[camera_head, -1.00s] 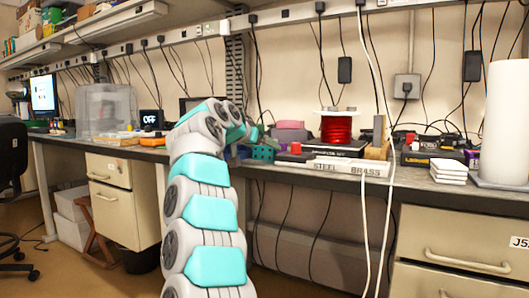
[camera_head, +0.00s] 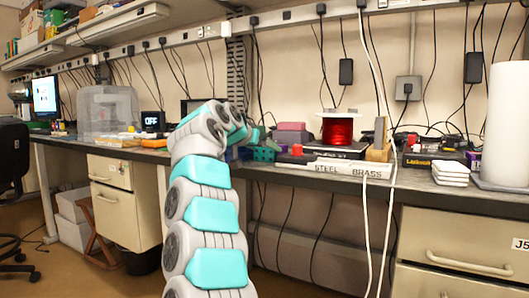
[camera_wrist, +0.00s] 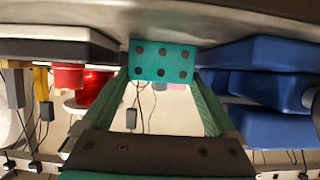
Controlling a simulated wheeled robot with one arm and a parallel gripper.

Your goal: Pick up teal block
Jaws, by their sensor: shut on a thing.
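The teal block (camera_wrist: 162,62) is a small block with dark round dots on its face. In the wrist view it sits between the tips of the two green fingers of my gripper (camera_wrist: 163,82), which is shut on it. In the head view the teal block (camera_head: 264,154) shows at the bench's front edge, just right of my arm's end. My arm hides most of the gripper there. I cannot tell whether the block still touches the bench.
Right of the block are a small red item (camera_head: 297,149), a white box marked STEEL BRASS (camera_head: 330,166), and a red spool (camera_head: 337,129) on a black box. Blue objects (camera_wrist: 270,125) lie close to one finger in the wrist view. Pale cables hang past the bench edge.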

